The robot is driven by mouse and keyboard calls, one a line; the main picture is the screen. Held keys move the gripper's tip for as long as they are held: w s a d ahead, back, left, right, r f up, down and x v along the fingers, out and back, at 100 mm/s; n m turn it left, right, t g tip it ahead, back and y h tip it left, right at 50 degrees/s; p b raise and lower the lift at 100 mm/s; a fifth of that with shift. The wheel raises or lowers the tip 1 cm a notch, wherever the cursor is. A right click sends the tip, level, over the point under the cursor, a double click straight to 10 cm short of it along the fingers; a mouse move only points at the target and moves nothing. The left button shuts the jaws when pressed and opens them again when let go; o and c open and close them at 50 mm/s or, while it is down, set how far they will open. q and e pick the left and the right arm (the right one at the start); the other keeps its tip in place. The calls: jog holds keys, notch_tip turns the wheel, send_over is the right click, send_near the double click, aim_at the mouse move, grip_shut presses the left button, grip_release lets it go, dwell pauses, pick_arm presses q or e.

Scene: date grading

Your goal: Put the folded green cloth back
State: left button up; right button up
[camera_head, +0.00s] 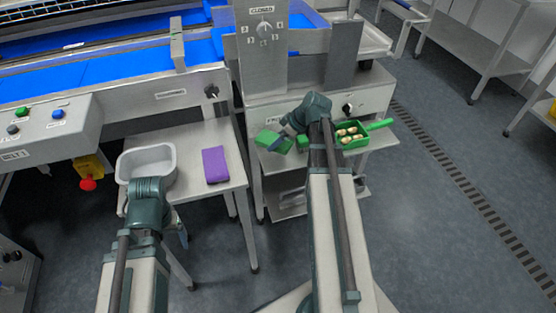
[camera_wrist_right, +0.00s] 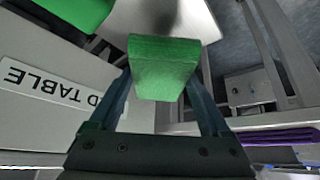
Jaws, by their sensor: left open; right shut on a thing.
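The folded green cloth (camera_head: 274,141) is a small green block held in my right gripper (camera_head: 283,140), over the left part of the steel table at the grading machine. In the right wrist view the cloth (camera_wrist_right: 163,68) sits between both fingers, which are shut on it. I cannot tell whether its underside touches the table. My left gripper (camera_head: 178,228) is open, low beside the grey tub, and largely hidden behind its own wrist.
A green scoop tray (camera_head: 366,139) with several dates lies right of my right wrist. A folded purple cloth (camera_head: 215,165) and a grey tub (camera_head: 146,157) are on the left side table (camera_head: 190,142). A machine panel with a knob (camera_head: 264,28) stands behind.

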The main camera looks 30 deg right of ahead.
aim_at(278, 157)
jog(key=shift+f+b, duration=2.2)
jog(key=shift+f, duration=0.5)
jog(key=shift+f, duration=0.15)
jog(key=o, duration=1)
jog(key=shift+s+r+p, duration=0.1)
jog(key=shift+r+p, duration=0.2)
jog(key=shift+r, duration=0.2)
jog(key=p+v, duration=0.9)
jog(key=v, duration=0.2)
jog(key=shift+s+d, duration=0.15)
jog(key=b+x, duration=0.9)
jog(key=x, duration=0.3)
jog(key=shift+b, duration=0.4)
